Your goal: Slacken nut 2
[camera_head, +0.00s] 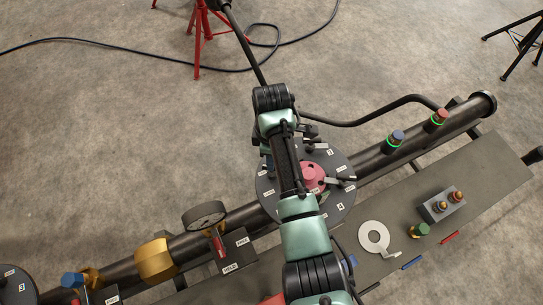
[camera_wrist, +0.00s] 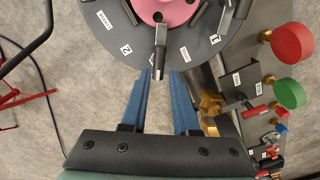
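The dark grey flange disc (camera_wrist: 205,48) with a pink hub (camera_wrist: 172,8) fills the top of the wrist view. A grey bar-shaped nut handle (camera_wrist: 160,45) sticks out over its rim, between a label "2" (camera_wrist: 125,48) on its left and a "LOOSEN" label on its right. My gripper (camera_wrist: 161,75) is open, and its two blue fingers lie either side of the bar's outer end in the picture. Contact and depth cannot be told. In the head view the disc (camera_head: 338,190) and pink hub (camera_head: 313,175) show beside my arm, which hides their left part.
Another bar (camera_wrist: 228,18) stands near label "1". A gauge (camera_head: 205,215), a gold collar (camera_head: 154,260) and signal buttons (camera_head: 396,138) sit along the dark pipe. A grey bench (camera_head: 480,185) carries a white ring (camera_head: 374,237). A red tripod (camera_head: 197,40) stands behind.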

